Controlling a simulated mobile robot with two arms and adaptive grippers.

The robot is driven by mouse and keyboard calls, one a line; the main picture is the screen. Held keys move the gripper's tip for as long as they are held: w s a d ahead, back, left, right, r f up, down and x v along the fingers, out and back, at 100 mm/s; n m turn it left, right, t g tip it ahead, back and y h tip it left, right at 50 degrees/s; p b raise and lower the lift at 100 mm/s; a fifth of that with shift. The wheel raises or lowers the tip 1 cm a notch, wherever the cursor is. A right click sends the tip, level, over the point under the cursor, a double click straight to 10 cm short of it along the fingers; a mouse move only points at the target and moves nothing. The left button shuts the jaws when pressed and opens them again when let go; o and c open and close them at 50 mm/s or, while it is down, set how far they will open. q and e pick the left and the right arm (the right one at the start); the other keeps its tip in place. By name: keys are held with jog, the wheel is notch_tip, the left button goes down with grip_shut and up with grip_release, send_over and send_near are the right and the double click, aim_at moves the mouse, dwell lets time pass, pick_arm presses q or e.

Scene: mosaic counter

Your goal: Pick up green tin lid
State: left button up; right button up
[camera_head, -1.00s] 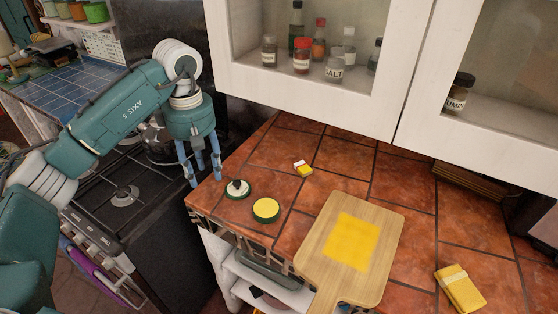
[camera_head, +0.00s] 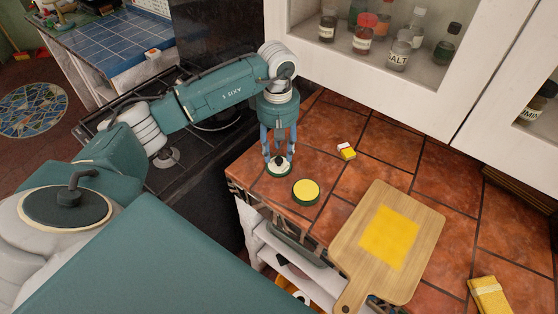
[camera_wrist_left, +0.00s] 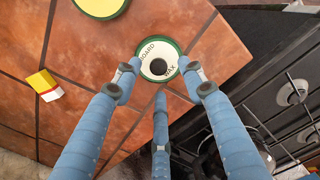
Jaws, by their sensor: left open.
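The green tin lid (camera_head: 280,171) lies on the tiled counter near its left edge. It has a green rim, a cream top and a dark knob. In the left wrist view the lid (camera_wrist_left: 147,70) shows the words "BOARD WAX". My left gripper (camera_head: 278,158) points down over the lid, its blue fingers open and spread around it. In the left wrist view the fingertips (camera_wrist_left: 163,82) are at the lid's near side; I cannot tell whether they touch it. My right gripper is not in view.
A round yellow tin (camera_head: 306,192) with a green rim stands close right of the lid. A small yellow-and-white block (camera_head: 346,151), a wooden board (camera_head: 355,262) with a yellow patch and a yellow packet (camera_head: 489,295) lie farther right. White cabinets (camera_head: 445,105) hang above. A black stove (camera_head: 205,165) adjoins at left.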

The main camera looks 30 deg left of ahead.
aim_at(279, 163)
pick_arm(q)
jog(key=shift+s+d+f+p, duration=0.1)
jog(key=shift+f+p, duration=0.05)
jog(key=shift+f, duration=0.35)
jog(key=shift+d+f+p, duration=0.1)
jog(key=shift+f+p, duration=0.05)
jog(key=shift+f, duration=0.7)
jog(key=c, duration=1)
jog(key=shift+r, duration=0.1)
